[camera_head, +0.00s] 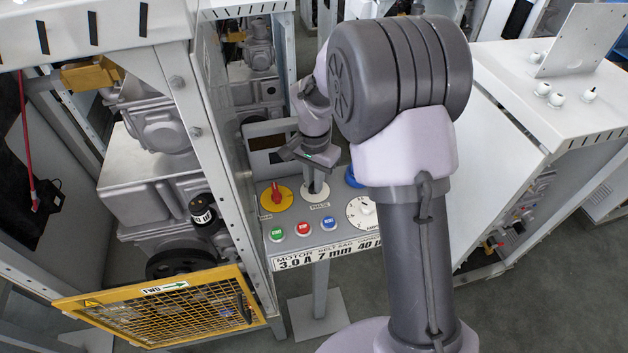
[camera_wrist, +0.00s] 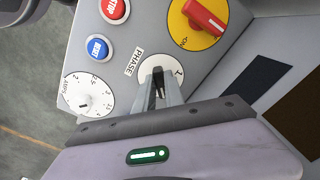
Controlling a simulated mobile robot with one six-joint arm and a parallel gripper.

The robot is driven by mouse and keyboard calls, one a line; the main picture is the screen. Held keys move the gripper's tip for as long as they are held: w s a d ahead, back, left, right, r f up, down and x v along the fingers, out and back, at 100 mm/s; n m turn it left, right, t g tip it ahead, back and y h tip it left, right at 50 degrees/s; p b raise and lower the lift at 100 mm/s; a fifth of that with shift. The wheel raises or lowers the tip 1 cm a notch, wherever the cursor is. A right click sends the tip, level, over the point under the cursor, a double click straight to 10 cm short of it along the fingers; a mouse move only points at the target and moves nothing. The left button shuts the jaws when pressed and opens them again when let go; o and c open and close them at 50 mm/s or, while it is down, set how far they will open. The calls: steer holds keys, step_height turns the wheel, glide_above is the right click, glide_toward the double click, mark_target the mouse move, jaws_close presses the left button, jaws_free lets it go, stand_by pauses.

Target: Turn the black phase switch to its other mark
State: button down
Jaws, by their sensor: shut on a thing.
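The phase switch is on the grey control panel, on a white round plate (camera_head: 315,192) labelled PHASE. The plate also shows in the wrist view (camera_wrist: 174,68), with a mark "1" near its upper right edge. My gripper (camera_head: 315,185) is over this plate; in the wrist view its two fingers (camera_wrist: 159,92) are close together around the black switch knob (camera_wrist: 158,88). My fingers hide most of the knob, so I cannot tell exactly which mark it points to.
Beside the plate are a red switch on a yellow disc (camera_head: 276,196), a white AMPS dial (camera_head: 362,211), and green (camera_head: 277,235), red (camera_head: 303,229) and blue (camera_head: 329,223) buttons. A yellow mesh guard (camera_head: 165,305) stands lower left. Machine frames flank the panel.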

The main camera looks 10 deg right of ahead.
steer(key=c, duration=1.4)
jaws_free()
steer(key=shift+c, duration=0.2)
steer(key=shift+r, duration=0.1)
step_height(320, 180, up, 17)
steer(key=p, duration=0.4)
steer(key=shift+r, duration=0.15)
steer(key=s+a+f+n+t+y+b, duration=0.1)
steer(key=s+b, duration=0.5)
steer(key=s, duration=0.6)
steer(key=s+a+f+n+t+y+b, duration=0.1)
steer(key=s+a+f+n+t+b, duration=0.1)
steer(key=s+b, duration=0.5)
steer(key=s+f+n+t, duration=0.1)
steer(key=s+f+t, duration=0.1)
steer(key=s, duration=0.4)
steer(key=shift+a+f+n+t, duration=0.2)
steer(key=shift+f+n+t, duration=0.2)
steer(key=shift+f, duration=0.5)
